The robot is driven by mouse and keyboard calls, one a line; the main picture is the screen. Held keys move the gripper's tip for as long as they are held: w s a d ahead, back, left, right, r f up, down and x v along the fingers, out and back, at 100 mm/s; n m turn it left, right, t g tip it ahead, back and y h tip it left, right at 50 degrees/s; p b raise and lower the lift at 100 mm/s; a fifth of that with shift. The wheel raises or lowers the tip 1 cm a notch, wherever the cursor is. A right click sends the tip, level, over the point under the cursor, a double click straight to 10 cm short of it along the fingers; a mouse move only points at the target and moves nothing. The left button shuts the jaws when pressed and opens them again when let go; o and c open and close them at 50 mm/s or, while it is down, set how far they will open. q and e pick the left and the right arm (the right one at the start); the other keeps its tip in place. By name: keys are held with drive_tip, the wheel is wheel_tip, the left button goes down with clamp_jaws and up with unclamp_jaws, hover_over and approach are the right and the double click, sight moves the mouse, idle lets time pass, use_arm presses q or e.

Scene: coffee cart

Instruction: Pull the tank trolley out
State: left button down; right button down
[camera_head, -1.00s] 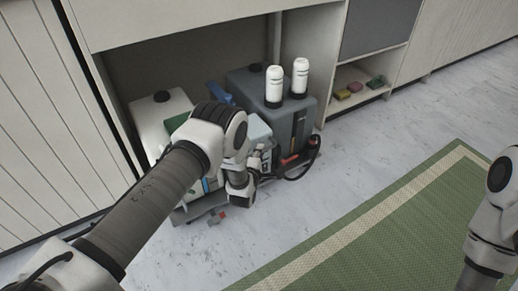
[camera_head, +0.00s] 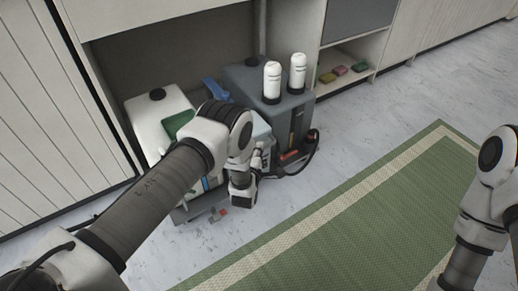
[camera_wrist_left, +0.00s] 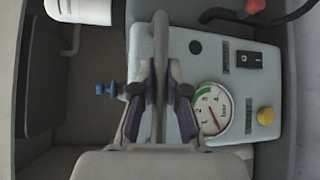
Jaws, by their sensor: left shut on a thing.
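The tank trolley (camera_head: 190,214) is a low grey base at the front of the open cabinet bay. It carries a white tank (camera_head: 146,112), a dark grey tank (camera_head: 300,112) with two white cylinders on top, and a light blue-grey unit with a gauge (camera_wrist_left: 212,108). My left gripper (camera_wrist_left: 160,92) is shut on a grey upright handle bar (camera_wrist_left: 160,48) beside that unit. In the head view my left arm hides the handle and part of the load. My right arm shows at the right edge, its gripper out of frame.
A green mat (camera_head: 345,225) with a cream border lies in front on the pale floor. The cabinet bay (camera_head: 185,60) surrounds the trolley's rear. A shelf (camera_head: 352,78) with coloured items is to its right. A black hose (camera_head: 312,152) loops beside the dark tank.

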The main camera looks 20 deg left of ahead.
use_arm(q)
drive_tip(key=c, duration=1.2)
unclamp_jaws()
drive_tip(key=shift+s, duration=0.1)
drive_tip(key=s, duration=0.4)
drive_tip(key=s+d+r, duration=0.1)
drive_tip(key=s, duration=0.6)
drive_tip(key=shift+s+d+r, duration=0.2)
drive_tip(key=shift+s+r, duration=0.15)
